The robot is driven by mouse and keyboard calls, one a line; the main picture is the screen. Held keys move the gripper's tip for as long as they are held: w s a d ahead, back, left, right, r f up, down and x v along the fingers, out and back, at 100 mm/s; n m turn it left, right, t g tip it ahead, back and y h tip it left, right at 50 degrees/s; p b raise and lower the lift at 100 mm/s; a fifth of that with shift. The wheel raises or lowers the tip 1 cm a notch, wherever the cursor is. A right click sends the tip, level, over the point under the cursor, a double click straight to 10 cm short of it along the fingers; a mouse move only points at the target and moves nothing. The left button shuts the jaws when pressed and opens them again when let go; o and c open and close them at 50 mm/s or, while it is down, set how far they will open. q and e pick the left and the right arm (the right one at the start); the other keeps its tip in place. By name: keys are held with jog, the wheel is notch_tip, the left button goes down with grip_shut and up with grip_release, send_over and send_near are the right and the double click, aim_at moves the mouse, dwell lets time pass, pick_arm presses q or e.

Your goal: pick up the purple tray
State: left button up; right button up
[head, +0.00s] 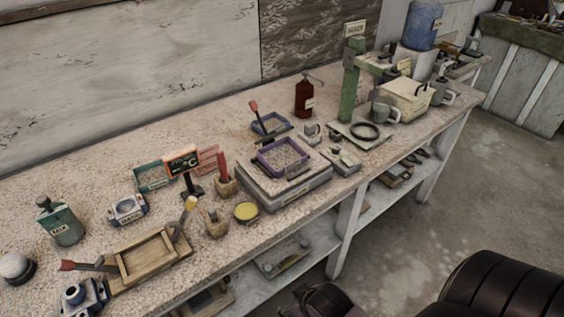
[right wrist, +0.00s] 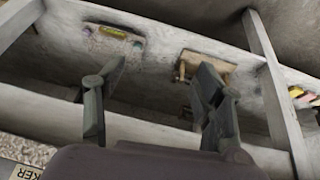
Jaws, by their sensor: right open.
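The purple tray (head: 263,161) is a small shallow rectangular tray filled with grey grains. In the head view it sits on a flat grey box-like stand (head: 318,178) near the middle of the workbench. My right gripper (right wrist: 155,88) shows in the right wrist view with its two fingers spread apart and nothing between them. It points at the lower shelf area below the bench, away from the tray. The tray is not visible in the right wrist view. My left gripper is not in view.
A blue tray (head: 256,128) lies just behind the stand. A brown bottle (head: 304,97), a green press (head: 350,90) and a yellow-topped round tin (head: 246,211) stand around it. A wooden frame (head: 148,258) lies at the front left. The bench edge and lower shelf (right wrist: 150,128) are close to my right gripper.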

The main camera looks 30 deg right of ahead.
aim_at(263, 150)
jog(key=w+d+r+m+t+h, duration=0.1)
jog(key=w+d+r+t, duration=0.3)
jog(key=r, duration=0.4)
jog(key=w+d+r+m+t, duration=0.1)
jog(key=w+d+r+t, duration=0.15)
jog(key=w+r, duration=0.45)
jog(key=w+d+r+m+t+h, duration=0.1)
jog(key=w+d+r+t, duration=0.1)
jog(key=w+r+t, duration=0.5)
jog(key=w, duration=0.3)
jog(key=w+d+g, duration=0.1)
jog(key=w, duration=0.2)
jog(key=w+g+p, duration=0.1)
jog(key=w, duration=0.2)
jog(key=shift+d+g, duration=0.15)
jog(key=shift+g, duration=0.1)
jog(key=x, duration=0.3)
jog(key=p+x, duration=0.1)
jog(key=x, duration=0.1)
jog(key=shift+s+d+f, duration=0.1)
jog(key=shift+d+f, duration=0.2)
jog(key=shift+d, duration=0.05)
jog(key=shift+w+f, duration=0.15)
jog(key=shift+w, duration=0.25)
jog(key=shift+s, duration=0.1)
jog(key=shift+c, duration=0.5)
jog(key=shift+a, duration=0.1)
grip_shut()
